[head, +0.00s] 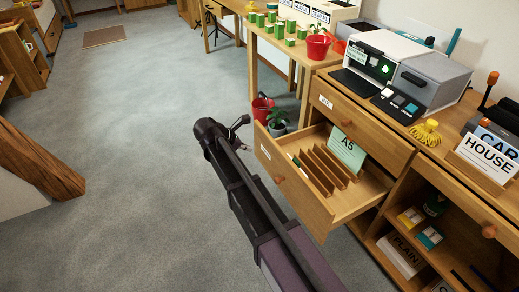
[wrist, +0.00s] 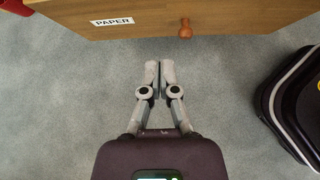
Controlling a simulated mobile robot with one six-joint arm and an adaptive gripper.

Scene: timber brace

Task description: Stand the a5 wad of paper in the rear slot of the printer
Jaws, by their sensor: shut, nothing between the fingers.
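The a5 wad of paper (head: 346,152) is pale green and marked "A5". It stands tilted among the wooden dividers of the pulled-out drawer (head: 318,212). The printer (head: 390,52) is a white machine with a green light on top of the cabinet; its rear slot cannot be made out. My gripper (wrist: 158,67) is shut and empty in the wrist view, with its fingertips just short of the drawer front labelled "PAPER" (wrist: 111,21) and its round wooden knob (wrist: 185,28). In the head view my arm reaches to the left of the drawer, and the fingers are mostly hidden.
A closed drawer (head: 350,127) sits above the open one. A grey box (head: 432,78), a keypad device (head: 398,104) and a yellow object (head: 425,132) stand near the printer.

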